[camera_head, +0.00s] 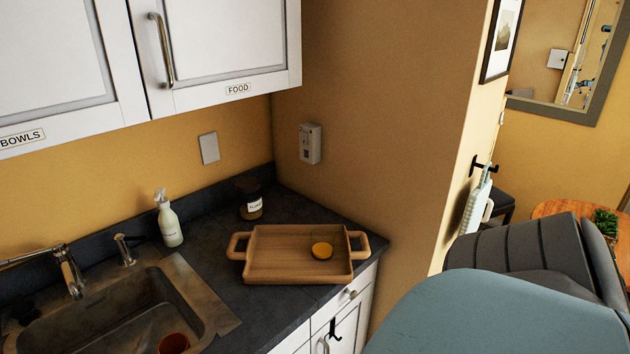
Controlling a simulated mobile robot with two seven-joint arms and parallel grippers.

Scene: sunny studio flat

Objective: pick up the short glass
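A small round yellow-orange item (322,250) sits in the right half of a wooden tray (270,272) on the dark counter. It may be a short glass with something orange in it, but it is too small to tell. A reddish-brown round vessel (173,343) stands in the sink, cut off by the bottom edge; I cannot tell whether it is glass. Neither of my grippers is in view.
The sink (115,315) and tap (70,272) are at left. A spray bottle (170,225) and a dark-lidded jar (249,198) stand behind the tray. White cabinets (225,45) hang above. A teal rounded shape (500,315) and dark grey padded shape (530,250) fill the lower right.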

